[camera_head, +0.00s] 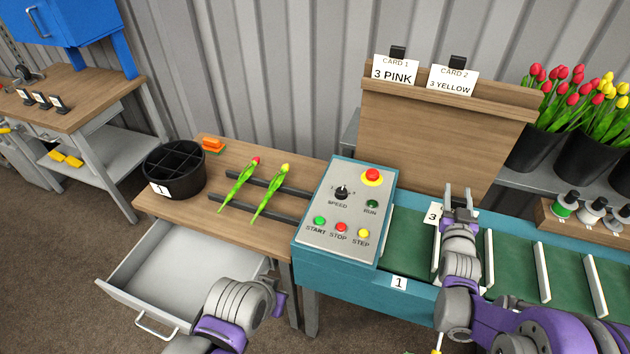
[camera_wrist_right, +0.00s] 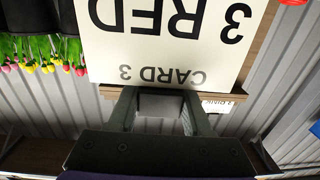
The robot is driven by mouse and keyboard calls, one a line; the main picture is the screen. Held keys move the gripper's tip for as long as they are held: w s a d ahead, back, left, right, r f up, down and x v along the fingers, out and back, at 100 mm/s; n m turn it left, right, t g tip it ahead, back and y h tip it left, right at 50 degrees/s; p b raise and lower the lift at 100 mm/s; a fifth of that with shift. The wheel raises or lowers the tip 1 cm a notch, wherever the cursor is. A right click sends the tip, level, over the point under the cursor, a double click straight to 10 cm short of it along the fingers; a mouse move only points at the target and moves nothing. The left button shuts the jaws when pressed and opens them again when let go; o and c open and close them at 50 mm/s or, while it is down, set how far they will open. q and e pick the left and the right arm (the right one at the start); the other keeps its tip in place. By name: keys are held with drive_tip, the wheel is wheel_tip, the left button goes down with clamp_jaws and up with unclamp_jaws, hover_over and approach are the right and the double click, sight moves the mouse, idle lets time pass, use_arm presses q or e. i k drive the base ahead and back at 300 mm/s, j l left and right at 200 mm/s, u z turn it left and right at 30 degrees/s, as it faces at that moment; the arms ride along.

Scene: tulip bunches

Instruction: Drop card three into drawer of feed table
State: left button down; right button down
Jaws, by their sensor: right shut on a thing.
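Card three (camera_wrist_right: 170,45) is white and reads "3 RED", upside down in the right wrist view. In the head view only its left part (camera_head: 432,213) shows behind my right gripper (camera_head: 458,190). My right gripper is shut on card three, above the conveyor, in front of the wooden card board. The feed table (camera_head: 225,215) is at the left of the conveyor. Its grey drawer (camera_head: 130,298) is pulled open, and the part of its inside that shows is empty.
Card 1 (camera_head: 395,72) and card 2 (camera_head: 452,80) hang on the board (camera_head: 430,130). Two tulips (camera_head: 240,184) lie on dark rails, beside a black divided bucket (camera_head: 172,172).

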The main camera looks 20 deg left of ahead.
sight(189, 278)
drive_tip(key=j+u, duration=0.2)
drive_tip(key=u, duration=0.85)
drive_tip(key=j, duration=0.6)
drive_tip(key=i+j, duration=0.15)
drive_tip(key=j, duration=1.05)
